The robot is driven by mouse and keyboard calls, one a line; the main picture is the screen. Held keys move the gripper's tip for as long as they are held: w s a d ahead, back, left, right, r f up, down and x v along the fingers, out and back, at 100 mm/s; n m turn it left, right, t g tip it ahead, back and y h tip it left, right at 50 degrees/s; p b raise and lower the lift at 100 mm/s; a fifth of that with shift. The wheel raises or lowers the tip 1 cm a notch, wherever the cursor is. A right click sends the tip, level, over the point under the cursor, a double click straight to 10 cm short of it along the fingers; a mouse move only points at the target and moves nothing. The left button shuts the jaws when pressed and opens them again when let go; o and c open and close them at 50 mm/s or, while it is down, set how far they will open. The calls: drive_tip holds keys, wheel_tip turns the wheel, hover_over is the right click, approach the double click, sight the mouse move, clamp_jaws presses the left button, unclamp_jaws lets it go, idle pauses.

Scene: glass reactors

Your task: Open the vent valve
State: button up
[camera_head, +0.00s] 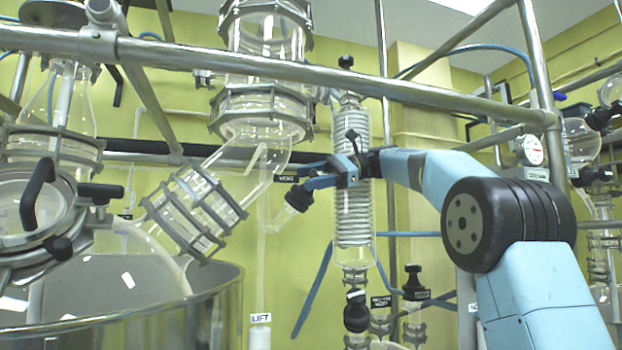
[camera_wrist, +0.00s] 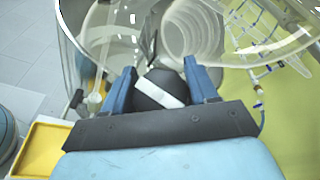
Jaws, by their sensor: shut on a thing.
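The vent valve has a black knob (camera_head: 299,198) on a short slanted glass side arm, beside a small black label above it. My gripper (camera_head: 304,177) reaches in from the right, its blue fingers at the knob. In the wrist view the black knob (camera_wrist: 156,92), with a white strip across it, sits between the two blue fingers of my gripper (camera_wrist: 160,82). The gripper is shut on the knob. The valve's inner parts are hidden, and I cannot tell how far it is turned.
A glass coil condenser (camera_head: 353,200) stands upright just behind my gripper. A steel rail (camera_head: 330,78) crosses above my arm. A steel vessel (camera_head: 150,318) is at lower left, and a yellow tray (camera_wrist: 38,150) shows in the wrist view.

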drive_tip(key=shift+f+n+h, duration=0.1)
drive_tip(key=shift+n+h, duration=0.2)
drive_tip(key=shift+n, duration=0.2)
drive_tip(key=o, duration=1)
drive_tip(key=shift+c, duration=0.2)
